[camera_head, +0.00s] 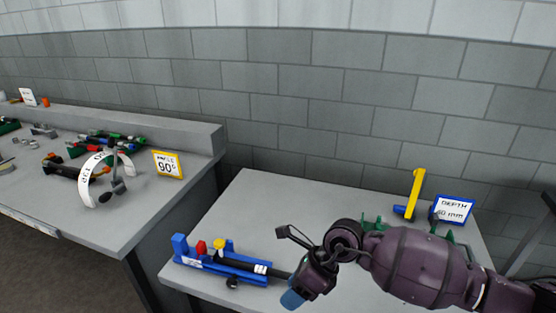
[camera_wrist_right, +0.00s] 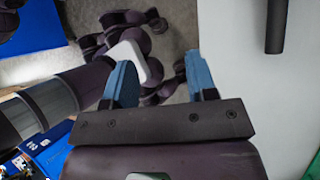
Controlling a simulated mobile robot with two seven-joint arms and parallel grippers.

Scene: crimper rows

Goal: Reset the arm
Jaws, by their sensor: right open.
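My right arm (camera_head: 415,265) reaches in from the right of the head view, over the nearer grey table (camera_head: 330,195). Its gripper (camera_head: 292,300) has blue fingertips and is at the table's front side, by the end of a black rod. In the right wrist view the two blue fingers (camera_wrist_right: 161,82) stand apart with nothing between them. The black rod (camera_wrist_right: 276,25) shows there to the right, clear of the fingers. My left gripper is not in view.
A blue fixture (camera_head: 215,262) with red and yellow parts holds the black rod. A yellow-and-blue upright (camera_head: 415,195) and a "DEPTH 40 mm" sign (camera_head: 454,209) stand behind my arm. The left table (camera_head: 130,225) holds several tools and a 90° sign (camera_head: 168,164).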

